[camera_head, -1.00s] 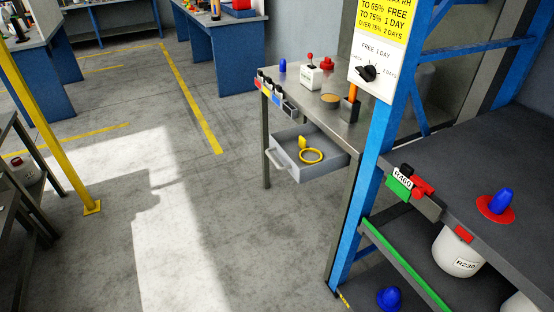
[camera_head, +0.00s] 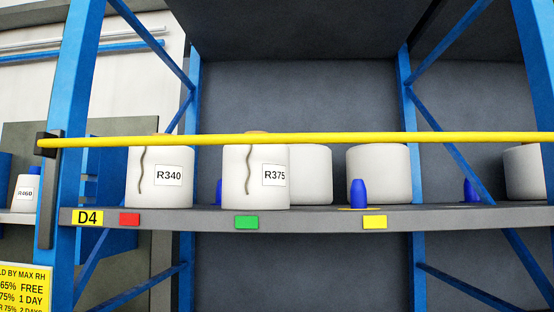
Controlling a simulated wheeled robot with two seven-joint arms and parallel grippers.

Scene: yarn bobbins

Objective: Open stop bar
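A yellow stop bar (camera_head: 320,139) runs level across the front of a shelf bay, in front of the upper part of the bobbins. Its left end sits at a dark bracket (camera_head: 47,148) on the blue rack post. Its right end runs out of the picture. Behind it stand white bobbins labelled R340 (camera_head: 160,178) and R375 (camera_head: 256,178), each with a brown yarn tail hanging down its front. Neither of my grippers shows in the view.
The grey shelf (camera_head: 310,219) carries a D4 label (camera_head: 88,217) and red, green and yellow tags. More white bobbins (camera_head: 378,174) and blue cones (camera_head: 358,194) stand on it. A yellow sign (camera_head: 25,288) is at lower left.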

